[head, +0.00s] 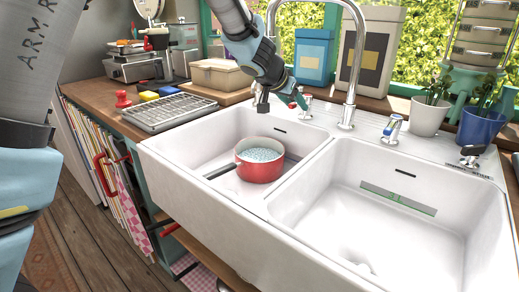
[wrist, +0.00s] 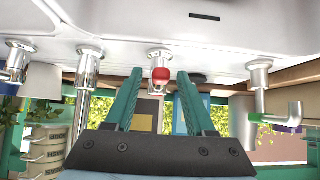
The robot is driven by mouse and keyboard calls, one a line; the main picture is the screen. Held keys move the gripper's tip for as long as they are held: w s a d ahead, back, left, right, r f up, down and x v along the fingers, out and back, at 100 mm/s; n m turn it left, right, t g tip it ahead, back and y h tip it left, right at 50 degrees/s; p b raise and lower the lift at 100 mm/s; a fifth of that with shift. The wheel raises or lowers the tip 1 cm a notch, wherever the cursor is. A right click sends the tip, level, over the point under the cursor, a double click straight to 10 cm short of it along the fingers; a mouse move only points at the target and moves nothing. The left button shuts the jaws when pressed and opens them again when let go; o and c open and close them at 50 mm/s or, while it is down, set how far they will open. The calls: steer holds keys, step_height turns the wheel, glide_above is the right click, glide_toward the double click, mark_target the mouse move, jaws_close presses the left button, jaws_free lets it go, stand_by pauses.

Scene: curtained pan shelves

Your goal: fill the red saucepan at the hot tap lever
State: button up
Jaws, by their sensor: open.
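The red saucepan (head: 258,170) stands upright in the left basin, its dark handle pointing to the lower left. Its inside is pale blue and speckled; I cannot tell whether that is water. The hot tap lever (head: 305,103) has a red mark and stands on the sink's back ledge. My gripper (head: 296,98) is at this lever, partly hidden by its own wrist in the head view. In the wrist view the red-capped lever (wrist: 160,76) lies between the tips of the open fingers, with gaps on both sides. The arched chrome spout (head: 350,75) rises behind the basins.
A blue-marked tap lever (head: 391,128) stands right of the spout, and a black-topped fitting (head: 471,155) farther right. The right basin (head: 385,225) is empty. A draining rack (head: 168,110) lies left of the sink. Plant pots (head: 430,115) and boxes line the window.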

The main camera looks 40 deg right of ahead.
steer(key=shift+a+r, duration=0.25)
steer(key=shift+a, duration=0.1)
steer(key=shift+s+r, duration=0.1)
steer(key=v, duration=0.5)
steer(key=shift+a+r, duration=0.25)
steer(key=shift+a, duration=0.1)
stand_by(0.6)
